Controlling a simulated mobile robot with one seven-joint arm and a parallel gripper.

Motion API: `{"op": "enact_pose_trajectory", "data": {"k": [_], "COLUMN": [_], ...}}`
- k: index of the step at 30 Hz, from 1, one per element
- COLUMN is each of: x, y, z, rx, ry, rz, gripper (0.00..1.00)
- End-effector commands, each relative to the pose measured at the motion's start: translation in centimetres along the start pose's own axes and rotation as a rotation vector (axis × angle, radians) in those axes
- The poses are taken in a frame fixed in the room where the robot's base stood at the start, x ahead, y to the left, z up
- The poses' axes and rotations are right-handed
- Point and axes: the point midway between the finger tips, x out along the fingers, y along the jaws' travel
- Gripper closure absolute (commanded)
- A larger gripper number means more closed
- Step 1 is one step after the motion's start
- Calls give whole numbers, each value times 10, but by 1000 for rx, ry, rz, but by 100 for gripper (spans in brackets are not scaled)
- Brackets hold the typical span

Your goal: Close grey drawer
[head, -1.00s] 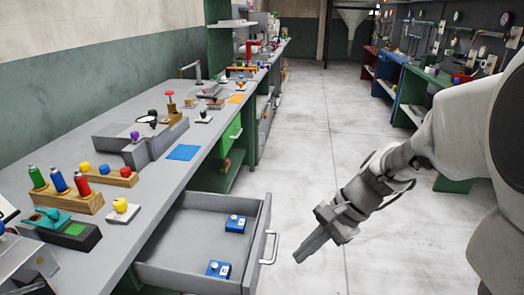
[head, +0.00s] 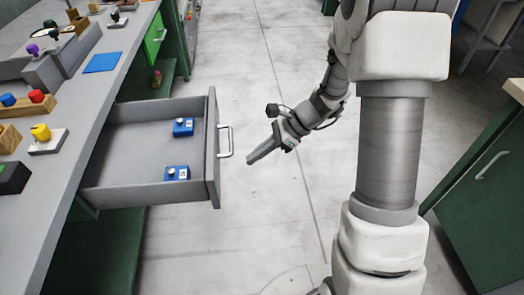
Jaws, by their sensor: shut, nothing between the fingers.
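The grey drawer (head: 130,187) is pulled out from under the grey workbench, on the left of the head view. Its front panel (head: 212,150) faces right and carries a silver bar handle (head: 226,141). Two blue boxes with white round tops lie inside, one towards the back (head: 183,127) and one nearer the front (head: 177,173). My gripper (head: 250,161) is shut and empty. It is to the right of the handle in the picture, pointing down and left, and appears apart from it.
The workbench top (head: 62,130) holds a yellow knob on a block (head: 41,133), a wooden rack (head: 35,107) and a blue sheet (head: 102,62). A green cabinet (head: 480,205) stands at the right. Open floor (head: 235,235) lies between.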

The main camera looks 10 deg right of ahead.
Motion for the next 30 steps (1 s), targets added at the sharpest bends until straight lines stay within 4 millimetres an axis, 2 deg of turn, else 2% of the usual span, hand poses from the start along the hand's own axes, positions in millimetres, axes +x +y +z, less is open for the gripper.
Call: {"op": "enact_pose_trajectory", "data": {"k": [1,6,10,16,30], "x": [16,50,62,73,75], "y": [1,1,0,0,0], "z": [-3,-2,15,27,30], "rx": [-1,-2,-5,-4,-3], "ry": [0,0,0,1,1], "rz": [4,3,1,0,0], "gripper": [100,100,100,100,100]}}
